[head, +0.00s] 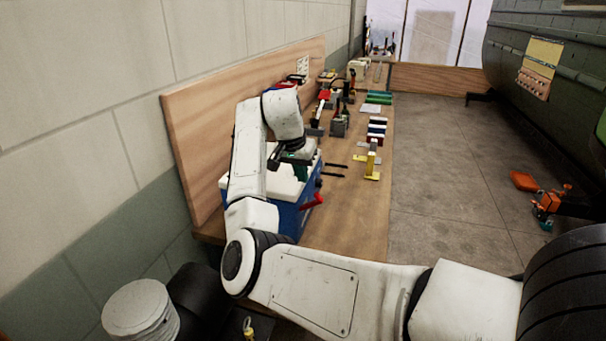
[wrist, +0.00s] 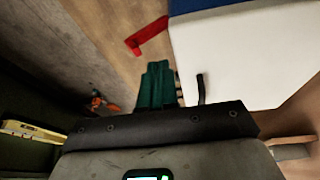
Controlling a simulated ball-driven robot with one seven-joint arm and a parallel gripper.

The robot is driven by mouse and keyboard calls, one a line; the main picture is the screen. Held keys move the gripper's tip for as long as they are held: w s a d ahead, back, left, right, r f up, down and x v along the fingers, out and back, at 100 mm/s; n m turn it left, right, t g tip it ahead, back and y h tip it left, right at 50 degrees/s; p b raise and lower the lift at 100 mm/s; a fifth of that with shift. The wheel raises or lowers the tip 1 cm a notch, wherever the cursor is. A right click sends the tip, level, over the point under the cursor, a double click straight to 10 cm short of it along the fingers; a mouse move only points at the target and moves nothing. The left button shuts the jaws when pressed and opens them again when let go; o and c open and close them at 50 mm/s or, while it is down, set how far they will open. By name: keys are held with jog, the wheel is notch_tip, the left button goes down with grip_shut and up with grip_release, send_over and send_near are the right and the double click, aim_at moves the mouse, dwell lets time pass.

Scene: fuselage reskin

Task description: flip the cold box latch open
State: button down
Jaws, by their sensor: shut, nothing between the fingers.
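The cold box has a blue body (head: 286,217) and a white lid (head: 284,187). It stands on the near end of the wooden bench. The lid also fills the right of the wrist view (wrist: 240,55). A red latch (head: 313,201) sticks out from the box's right side. In the wrist view the latch (wrist: 147,36) shows beyond my fingertips. My gripper (head: 301,172) is shut and empty, with green fingers. It is over the lid in the head view; in the wrist view its fingers (wrist: 157,72) are beside the lid's edge, apart from the latch. Part of the box is hidden behind my arm.
The bench (head: 350,205) runs away along the wall, with a wooden backboard (head: 205,120). Dark rods (head: 335,170), a yellow stand (head: 373,163) and several tools lie farther along. Bare bench lies right of the box. An orange item (head: 548,202) is on the floor.

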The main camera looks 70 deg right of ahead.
jog(key=b+v, duration=0.2)
jog(key=v, duration=0.7)
jog(key=shift+a+r, duration=0.2)
jog(key=shift+r, duration=0.1)
jog(key=shift+f, duration=0.1)
jog(key=s+a+f+n, duration=0.1)
jog(key=a+f+n, duration=0.2)
jog(key=a+f, duration=0.35)
jog(key=s+a+f+n+t+h, duration=0.1)
jog(key=a+f+n, duration=0.2)
jog(key=f, duration=0.7)
jog(key=s+a+f+n, duration=0.1)
jog(key=a+f+n, duration=0.2)
jog(key=a+f, duration=0.35)
jog(key=s+a+f+n+y, duration=0.2)
jog(key=s+a+f+n, duration=0.2)
jog(key=s+a+f, duration=0.2)
jog(key=s+a+f+n+t+y, duration=0.1)
jog(key=s+a+f+n, duration=0.3)
jog(key=a, duration=1)
jog(key=s+f+y, duration=0.1)
jog(key=s+f, duration=0.2)
jog(key=s, duration=0.2)
jog(key=shift+s+a+f, duration=0.2)
jog(key=shift+s+f, duration=0.15)
jog(key=shift+s, duration=0.05)
jog(key=c, duration=1.8)
grip_release()
